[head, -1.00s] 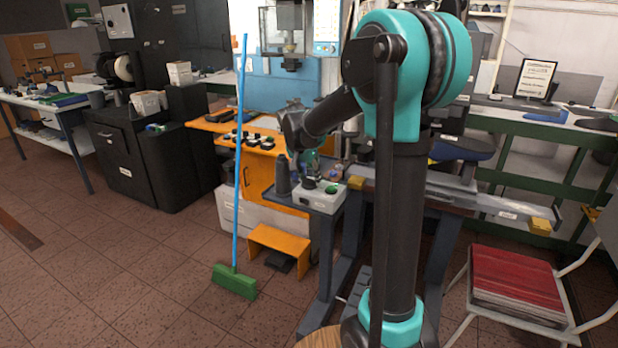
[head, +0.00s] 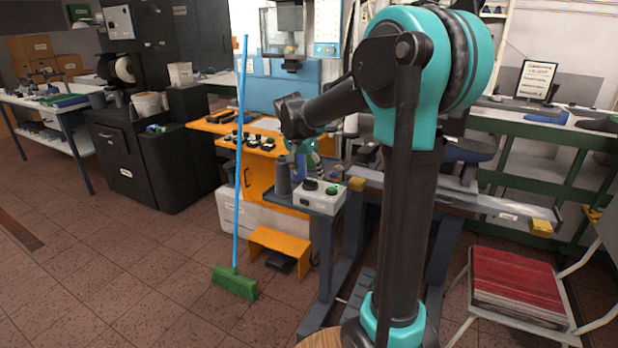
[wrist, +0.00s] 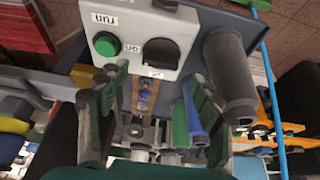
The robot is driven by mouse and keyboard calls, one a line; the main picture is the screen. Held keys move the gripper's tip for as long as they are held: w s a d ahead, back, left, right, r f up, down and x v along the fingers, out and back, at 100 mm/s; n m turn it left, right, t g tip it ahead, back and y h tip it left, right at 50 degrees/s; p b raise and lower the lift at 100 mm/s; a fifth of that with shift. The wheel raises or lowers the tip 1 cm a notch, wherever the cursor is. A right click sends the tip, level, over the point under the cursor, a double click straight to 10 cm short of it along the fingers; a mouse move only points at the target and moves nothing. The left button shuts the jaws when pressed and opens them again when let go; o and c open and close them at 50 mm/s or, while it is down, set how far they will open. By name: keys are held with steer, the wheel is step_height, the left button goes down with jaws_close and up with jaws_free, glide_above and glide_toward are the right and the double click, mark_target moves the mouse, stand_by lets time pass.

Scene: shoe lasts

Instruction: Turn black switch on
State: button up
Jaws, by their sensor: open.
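The black switch (wrist: 161,54) is a round dark knob on a light grey control box (wrist: 138,19), beside a green button (wrist: 105,44). In the head view the knob (head: 310,185) sits on top of the box (head: 318,201), left of the green button (head: 331,189). My gripper (wrist: 155,85) is open and empty in the wrist view, its fingers spread apart below the switch in the picture. I see no contact with the switch.
A dark cone-shaped spool (wrist: 230,75) stands close beside the box, with a blue bottle-like item (wrist: 192,115) near it. The box rests on a grey stand (head: 327,222). An orange workbench (head: 259,170) and an upright blue-handled broom (head: 239,150) are to the left.

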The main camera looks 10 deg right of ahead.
steer(key=v, duration=0.8)
steer(key=shift+r, duration=0.1)
